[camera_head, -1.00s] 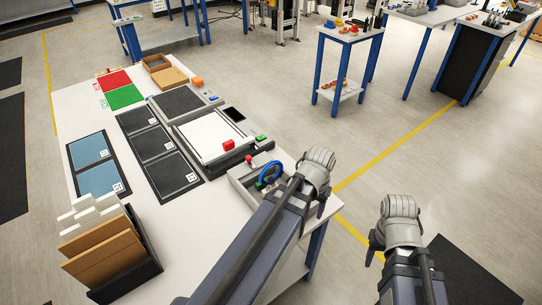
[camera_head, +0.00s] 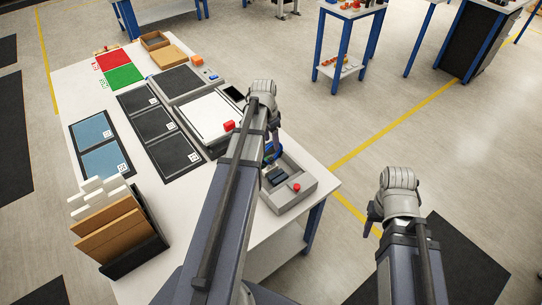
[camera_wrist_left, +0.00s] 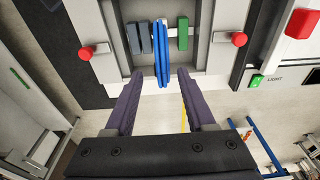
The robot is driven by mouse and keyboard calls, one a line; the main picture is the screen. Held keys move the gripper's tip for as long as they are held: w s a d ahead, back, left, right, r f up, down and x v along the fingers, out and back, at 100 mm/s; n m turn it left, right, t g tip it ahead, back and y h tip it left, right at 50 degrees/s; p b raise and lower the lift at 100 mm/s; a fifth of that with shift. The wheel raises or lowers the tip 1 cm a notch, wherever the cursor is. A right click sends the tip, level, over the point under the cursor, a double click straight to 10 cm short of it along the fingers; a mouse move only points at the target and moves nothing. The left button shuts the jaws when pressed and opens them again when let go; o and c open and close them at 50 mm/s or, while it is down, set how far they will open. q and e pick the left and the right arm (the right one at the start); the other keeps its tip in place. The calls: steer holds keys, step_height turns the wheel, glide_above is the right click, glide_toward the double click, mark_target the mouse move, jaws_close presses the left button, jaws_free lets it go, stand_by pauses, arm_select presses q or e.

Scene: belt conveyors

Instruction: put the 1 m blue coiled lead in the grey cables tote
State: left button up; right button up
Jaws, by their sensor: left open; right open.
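The blue coiled lead (camera_wrist_left: 161,50) stands on edge in a grey tray (camera_wrist_left: 208,25) in the left wrist view. My right gripper (camera_head: 373,221) is open and empty, off the table's right side. I cannot pick out a grey cables tote.
Dark blocks (camera_wrist_left: 140,38) and a green block (camera_wrist_left: 183,33) flank the lead. Red knobs (camera_wrist_left: 85,53) sit on the tray's sides. A file rack (camera_head: 135,258) stands at the front left. Flat mats and a white panel (camera_head: 208,115) lie beyond.

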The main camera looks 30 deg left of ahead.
arm_select(q)
steer(key=shift+w+f+b, duration=0.1)
steer(key=shift+f+b, duration=0.25)
steer(key=shift+f, duration=0.4)
steer(key=shift+f, duration=0.1)
steer(key=f+b, duration=0.5)
steer(key=shift+w+a, duration=0.1)
steer(key=shift+w, duration=0.2)
jaws_close()
